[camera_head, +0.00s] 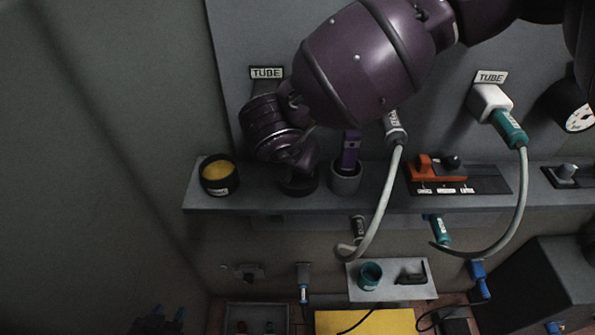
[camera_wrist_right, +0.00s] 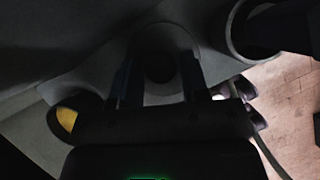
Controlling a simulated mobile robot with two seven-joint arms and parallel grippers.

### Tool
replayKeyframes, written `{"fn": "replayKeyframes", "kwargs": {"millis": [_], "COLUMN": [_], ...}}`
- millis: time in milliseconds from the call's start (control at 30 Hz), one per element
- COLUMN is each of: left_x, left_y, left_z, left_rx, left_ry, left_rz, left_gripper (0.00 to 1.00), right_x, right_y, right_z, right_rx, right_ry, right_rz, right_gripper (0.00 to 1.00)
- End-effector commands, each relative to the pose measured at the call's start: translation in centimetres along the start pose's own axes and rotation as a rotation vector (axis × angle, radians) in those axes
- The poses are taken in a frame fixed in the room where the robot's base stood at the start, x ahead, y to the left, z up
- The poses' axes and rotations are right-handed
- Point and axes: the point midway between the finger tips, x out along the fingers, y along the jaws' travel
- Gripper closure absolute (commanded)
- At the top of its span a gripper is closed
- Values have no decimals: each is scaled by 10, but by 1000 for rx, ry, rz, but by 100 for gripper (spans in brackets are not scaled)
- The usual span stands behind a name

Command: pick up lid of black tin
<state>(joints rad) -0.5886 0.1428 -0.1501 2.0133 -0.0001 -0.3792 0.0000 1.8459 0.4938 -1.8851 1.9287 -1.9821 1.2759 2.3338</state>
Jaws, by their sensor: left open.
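The black tin (camera_head: 219,187) stands open on the left end of the grey shelf, with yellow contents showing; it also shows in the right wrist view (camera_wrist_right: 62,120). A dark round piece (camera_head: 298,187), perhaps its lid, is on the shelf to its right, partly hidden by my purple right arm. My right gripper (camera_wrist_right: 157,82) points down there; its fingers are apart in the right wrist view, with a dark round shape between or beyond them. Contact is too dark to tell. My left gripper (camera_head: 168,315) is open and empty low at the left, well below the shelf.
A grey cup (camera_head: 346,180) with a purple piece stands close right of my right gripper. An orange device (camera_head: 424,168) and cabled connectors (camera_head: 510,130) are farther right. A lower small shelf (camera_head: 390,292) holds a teal cup (camera_head: 370,275). The space left of the shelf is clear.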

Motion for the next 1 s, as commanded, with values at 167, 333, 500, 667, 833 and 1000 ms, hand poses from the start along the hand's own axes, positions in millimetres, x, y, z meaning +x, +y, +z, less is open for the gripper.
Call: {"fn": "replayKeyframes", "kwargs": {"millis": [167,333,500,667,833,1000], "left_x": [0,0,0,0,0,0], "left_y": [0,0,0,-1,-1,0], "left_z": [2,2,4,5,6,7], "left_rx": [1,1,1,2,1,2], "left_ry": [-2,-3,-6,-9,-10,-12], "left_rz": [0,0,0,-1,0,0], "left_gripper": [57,57,57,57,57,57], "right_x": [0,0,-1,-11,-31,-53], "right_y": [0,0,0,0,0,0], "right_z": [0,0,1,-10,-44,-83], "right_rx": [0,0,1,-4,-7,-7], "right_ry": [1,1,2,3,5,5], "right_rz": [0,-1,-1,0,2,2], "right_gripper": [80,81,81,81,81,81]}}
